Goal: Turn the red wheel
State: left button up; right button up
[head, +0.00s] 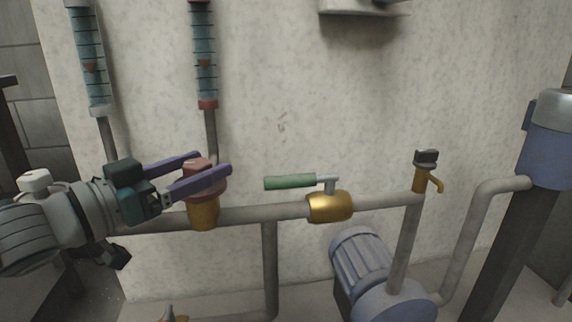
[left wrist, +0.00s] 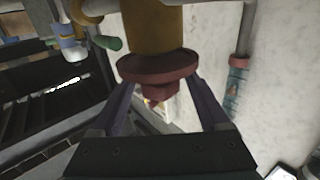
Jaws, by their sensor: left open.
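The red wheel (head: 213,189) sits on top of a brass valve body (head: 204,214) on the horizontal pipe, with a red hub standing up from it. In the left wrist view the red wheel (left wrist: 133,67) shows as a wide disc with a smaller hub toward me. My left gripper (head: 215,162) has two purple fingers, spread apart on either side of the hub. In the left wrist view the left gripper (left wrist: 161,84) is open, with its fingers reaching toward opposite sides of the wheel. I cannot tell whether they touch it. My right gripper is not in view.
A green-handled lever (head: 290,182) on a brass valve (head: 330,206) lies to the right on the same pipe. Farther right is a small brass tap (head: 420,178). A blue-grey motor (head: 362,258) stands below. Gauge tubes (head: 204,50) rise along the wall behind.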

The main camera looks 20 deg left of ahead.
pick_arm(q)
grip_shut()
jog(key=shift+r+n+y+p, duration=0.2)
jog(key=shift+n+y+p, duration=0.4)
jog(key=shift+y+p, duration=0.2)
jog(key=shift+n+t+y+p, duration=0.3)
jog(key=shift+n+y+p, duration=0.25)
jog(key=shift+y, duration=0.35)
jog(key=shift+d+f+n+y, duration=0.1)
jog(key=shift+n+y, duration=0.65)
jog(key=shift+y, duration=0.35)
jog(key=shift+f+n+y, duration=0.1)
jog(key=shift+n+y, duration=0.9)
jog(key=shift+y, duration=1)
